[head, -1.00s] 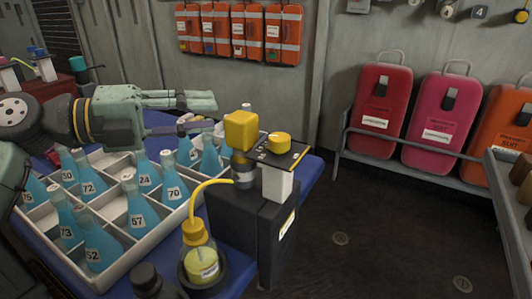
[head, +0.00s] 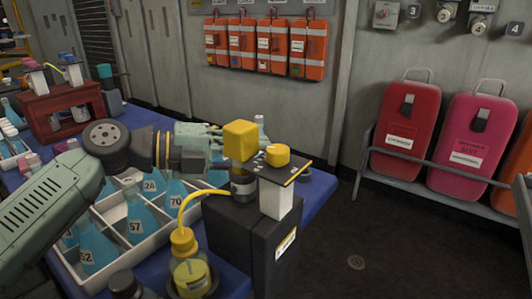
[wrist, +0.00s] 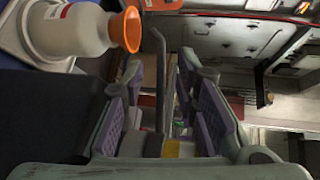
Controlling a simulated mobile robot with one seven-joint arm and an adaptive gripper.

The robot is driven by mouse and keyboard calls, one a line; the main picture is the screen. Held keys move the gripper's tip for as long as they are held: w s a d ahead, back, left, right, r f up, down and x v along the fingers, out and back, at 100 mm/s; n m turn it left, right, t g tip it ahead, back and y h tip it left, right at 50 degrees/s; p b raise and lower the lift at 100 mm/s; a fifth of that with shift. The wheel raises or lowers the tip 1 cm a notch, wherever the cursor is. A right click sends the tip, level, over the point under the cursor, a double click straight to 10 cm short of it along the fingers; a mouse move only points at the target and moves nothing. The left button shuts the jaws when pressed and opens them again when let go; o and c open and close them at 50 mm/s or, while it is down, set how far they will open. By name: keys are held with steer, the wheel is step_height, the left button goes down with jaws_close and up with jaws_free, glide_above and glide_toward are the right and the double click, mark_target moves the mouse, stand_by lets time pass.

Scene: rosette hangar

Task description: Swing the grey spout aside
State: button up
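My gripper (head: 205,135) is at the far side of the crate, left of and partly behind a yellow block on a dark pump-like stand (head: 243,140). In the wrist view my gripper (wrist: 165,95) has its purple-padded fingers apart. A thin grey bar (wrist: 159,65), possibly the grey spout, shows between them; I cannot tell whether they touch it. No grey spout shows clearly in the head view. A yellow tube (head: 190,200) curves from the stand to a yellow-capped flask (head: 190,268).
A white divided crate (head: 150,245) of blue flasks lies under my arm. A yellow knob (head: 277,155) sits on a plate right of the stand. In the wrist view an orange-rimmed white vessel (wrist: 75,30) is close at upper left.

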steer(key=shift+x, duration=1.3)
steer(key=shift+c, duration=0.3)
jaws_close()
